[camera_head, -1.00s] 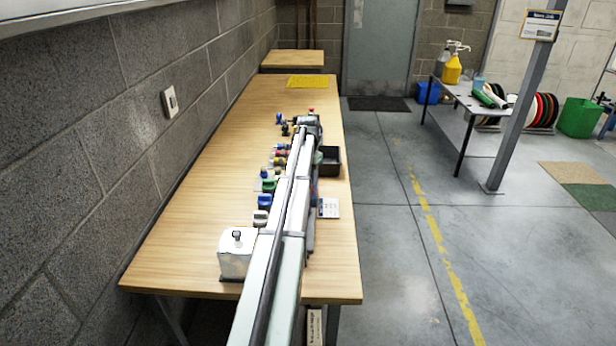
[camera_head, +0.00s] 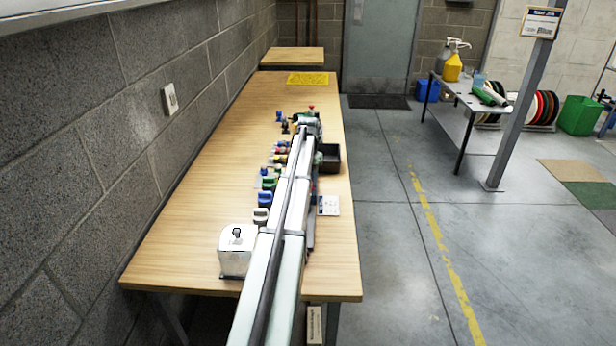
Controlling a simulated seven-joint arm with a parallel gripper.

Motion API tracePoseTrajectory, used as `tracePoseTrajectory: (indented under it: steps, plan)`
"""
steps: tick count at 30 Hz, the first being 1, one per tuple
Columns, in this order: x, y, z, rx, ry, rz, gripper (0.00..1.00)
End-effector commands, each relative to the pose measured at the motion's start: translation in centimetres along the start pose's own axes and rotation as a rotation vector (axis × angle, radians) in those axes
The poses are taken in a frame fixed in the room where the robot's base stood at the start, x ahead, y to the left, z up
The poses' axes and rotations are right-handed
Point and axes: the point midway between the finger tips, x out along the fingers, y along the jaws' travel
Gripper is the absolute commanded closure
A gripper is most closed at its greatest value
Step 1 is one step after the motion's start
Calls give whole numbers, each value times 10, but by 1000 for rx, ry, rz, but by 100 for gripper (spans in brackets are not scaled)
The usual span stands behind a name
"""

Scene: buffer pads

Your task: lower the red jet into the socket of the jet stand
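My arm reaches away along the table, and my gripper (camera_head: 306,122) is at its far end, small and mostly hidden behind my own links. I cannot see its fingers or whether it holds anything. A small red spot (camera_head: 311,107) shows just beyond the arm's end, and another small red piece (camera_head: 281,150) is in the row left of the arm. I cannot tell which, if either, is the red jet. The jet stand and its socket cannot be made out; small blue (camera_head: 278,116) and dark-yellow (camera_head: 287,127) pieces stand left of my gripper.
Several coloured pieces, including a green one (camera_head: 269,182) and a blue one (camera_head: 265,198), line the arm's left side. A black bin (camera_head: 330,158) and white card (camera_head: 329,206) are right of it. A white box (camera_head: 236,260) stands near front. The table's left side (camera_head: 195,195) is clear.

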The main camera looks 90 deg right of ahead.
Motion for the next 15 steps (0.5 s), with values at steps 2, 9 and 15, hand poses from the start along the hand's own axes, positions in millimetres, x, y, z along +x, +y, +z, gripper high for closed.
tracePoseTrajectory:
  steps: [2,9,15]
  plan:
    - [0,0,0,0,0,0,90]
    - [-3,0,0,0,0,0,90]
    - [-11,0,0,0,0,0,90]
